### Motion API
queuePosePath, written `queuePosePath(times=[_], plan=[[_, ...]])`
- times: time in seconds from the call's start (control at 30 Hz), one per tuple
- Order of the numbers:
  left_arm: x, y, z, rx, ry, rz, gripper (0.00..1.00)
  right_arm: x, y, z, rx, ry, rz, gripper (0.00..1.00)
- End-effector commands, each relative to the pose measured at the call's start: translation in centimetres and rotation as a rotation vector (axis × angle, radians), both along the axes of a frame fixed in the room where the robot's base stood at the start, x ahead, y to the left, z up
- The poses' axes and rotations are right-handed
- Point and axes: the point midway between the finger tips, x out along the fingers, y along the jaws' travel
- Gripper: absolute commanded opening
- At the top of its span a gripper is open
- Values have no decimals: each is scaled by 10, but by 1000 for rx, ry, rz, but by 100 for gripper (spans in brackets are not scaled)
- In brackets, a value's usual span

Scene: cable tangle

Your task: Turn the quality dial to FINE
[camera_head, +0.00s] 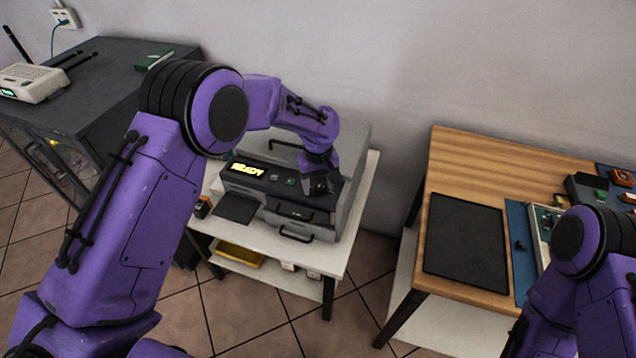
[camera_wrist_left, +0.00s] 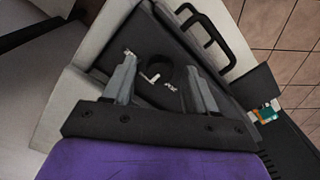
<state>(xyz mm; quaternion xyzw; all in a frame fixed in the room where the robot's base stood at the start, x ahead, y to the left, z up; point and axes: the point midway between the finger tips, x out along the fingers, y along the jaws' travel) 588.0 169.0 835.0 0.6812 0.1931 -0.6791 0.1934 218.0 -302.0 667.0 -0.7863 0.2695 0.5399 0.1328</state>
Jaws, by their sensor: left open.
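The printer (camera_head: 352,200) stands on a white table, with a dark front panel whose lit display (camera_head: 248,169) reads READY. My left gripper (camera_head: 320,184) is at the right part of that panel and hides the dial in the head view. In the left wrist view, the left gripper (camera_wrist_left: 158,62) is open, its two fingers apart on either side of a dark round dial (camera_wrist_left: 158,70). White marks show beside the dial, too small to read. I cannot tell whether the fingers touch it. My right gripper is out of view.
The white table (camera_head: 345,225) has a yellow tray (camera_head: 238,255) on its lower shelf. A dark cabinet with a router (camera_head: 32,82) stands at left. A wooden table (camera_head: 455,170) with a black mat (camera_head: 466,245) and several small devices stands at right, across a floor gap.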

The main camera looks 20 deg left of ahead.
Motion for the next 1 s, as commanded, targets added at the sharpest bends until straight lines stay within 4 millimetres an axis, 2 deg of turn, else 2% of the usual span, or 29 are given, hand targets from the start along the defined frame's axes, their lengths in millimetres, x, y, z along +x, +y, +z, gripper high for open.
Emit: queuePosePath(times=[0.03,0.2,0.63,1.0], plan=[[0,0,0,0,0,0,57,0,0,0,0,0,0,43],[0,0,0,-1,1,0,1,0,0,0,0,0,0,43],[0,0,2,0,1,-69,1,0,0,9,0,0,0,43],[0,0,4,0,0,-363,1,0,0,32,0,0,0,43]])
